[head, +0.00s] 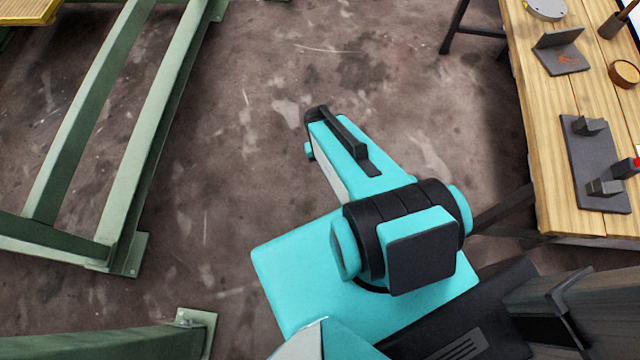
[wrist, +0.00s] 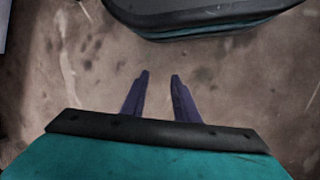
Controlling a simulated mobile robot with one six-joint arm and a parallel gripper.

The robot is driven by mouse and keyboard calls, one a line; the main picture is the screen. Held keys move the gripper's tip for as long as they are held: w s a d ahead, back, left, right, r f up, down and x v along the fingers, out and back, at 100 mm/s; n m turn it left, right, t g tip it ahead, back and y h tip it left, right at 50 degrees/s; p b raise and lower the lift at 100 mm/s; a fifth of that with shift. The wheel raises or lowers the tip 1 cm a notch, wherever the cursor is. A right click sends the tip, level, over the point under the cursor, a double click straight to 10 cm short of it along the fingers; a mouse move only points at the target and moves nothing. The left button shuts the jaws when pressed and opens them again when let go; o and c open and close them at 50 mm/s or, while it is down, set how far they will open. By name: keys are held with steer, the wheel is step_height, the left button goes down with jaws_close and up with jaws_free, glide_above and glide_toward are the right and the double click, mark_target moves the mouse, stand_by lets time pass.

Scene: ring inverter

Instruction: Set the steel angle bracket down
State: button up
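A grey L-shaped bracket (head: 568,58), which looks like the steel angle bracket, rests on the wooden workbench (head: 545,165) at the upper right of the head view. One plate lies flat with reddish marks on it, and the other stands up. My gripper (wrist: 158,76) shows in the wrist view with its two dark fingers apart and nothing between them. It is over bare floor, away from the bench. I cannot make out its fingers in the head view. The bracket is not in the wrist view.
On the bench are a dark fixture plate (head: 590,160) with blocks, a round tan container (head: 624,73) and a pale disc-shaped object (head: 546,8). A green steel frame (head: 150,130) stands at the left.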

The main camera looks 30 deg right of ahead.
steer(key=s+a+f+n+g+y, duration=0.1)
steer(key=s+a+f+n+g, duration=0.1)
steer(key=s+a, duration=0.6)
steer(key=shift+s+a+f+n+y, duration=0.2)
steer(key=shift+a+f+n+y, duration=0.1)
steer(key=shift+a+f+n, duration=0.4)
steer(key=shift+r, duration=0.25)
step_height(320, 180, up, 6)
steer(key=p, duration=0.5)
steer(key=shift+s+a+f, duration=0.1)
steer(key=shift+a+f, duration=0.05)
steer(key=shift+f, duration=0.05)
steer(key=shift+s+f, duration=0.1)
steer(key=shift+s, duration=0.05)
